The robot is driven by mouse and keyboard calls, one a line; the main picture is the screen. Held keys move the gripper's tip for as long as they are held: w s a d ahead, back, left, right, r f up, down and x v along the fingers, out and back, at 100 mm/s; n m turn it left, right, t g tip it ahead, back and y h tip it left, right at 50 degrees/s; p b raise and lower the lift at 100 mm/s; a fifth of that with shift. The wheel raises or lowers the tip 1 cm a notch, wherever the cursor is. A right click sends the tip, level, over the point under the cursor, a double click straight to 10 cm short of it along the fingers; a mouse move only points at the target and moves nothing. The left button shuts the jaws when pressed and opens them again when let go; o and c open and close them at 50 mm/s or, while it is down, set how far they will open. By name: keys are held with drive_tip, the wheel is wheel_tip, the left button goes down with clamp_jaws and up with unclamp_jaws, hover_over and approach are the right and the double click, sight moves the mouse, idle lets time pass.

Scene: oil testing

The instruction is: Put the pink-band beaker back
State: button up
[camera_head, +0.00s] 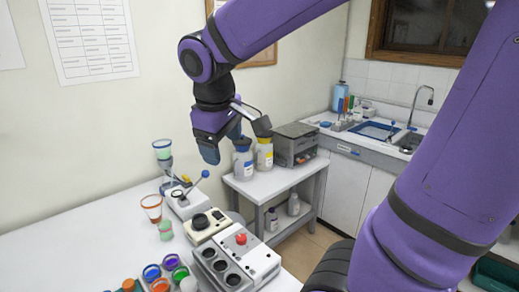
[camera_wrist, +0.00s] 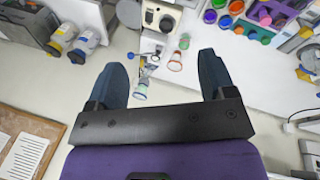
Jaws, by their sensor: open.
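A clear beaker with a reddish-pink band (camera_head: 151,207) stands on the white table, left of the small instruments. It also shows in the wrist view (camera_wrist: 175,61), between and beyond my fingers. I take it for the pink-band beaker; its band looks orange-red in the head view. My gripper (camera_head: 234,138) is open and empty, raised above the table's back right area. In the wrist view, its fingers (camera_wrist: 160,66) are spread wide with nothing between them.
Small instruments (camera_head: 208,225) and a grey box with a red knob (camera_head: 238,258) line the table's right side. Several colored cups (camera_head: 152,272) stand at the front. A side bench (camera_head: 272,183) holds bottles and a grey machine (camera_head: 293,146). The table's left part is clear.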

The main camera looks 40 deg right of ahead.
drive_tip(key=s+r+m+t+y, duration=0.2)
drive_tip(key=s+m+t, duration=0.1)
drive_tip(key=s, duration=0.8)
drive_tip(key=shift+s+m, duration=0.15)
drive_tip(key=shift+m, duration=0.55)
drive_tip(key=shift+r, duration=0.1)
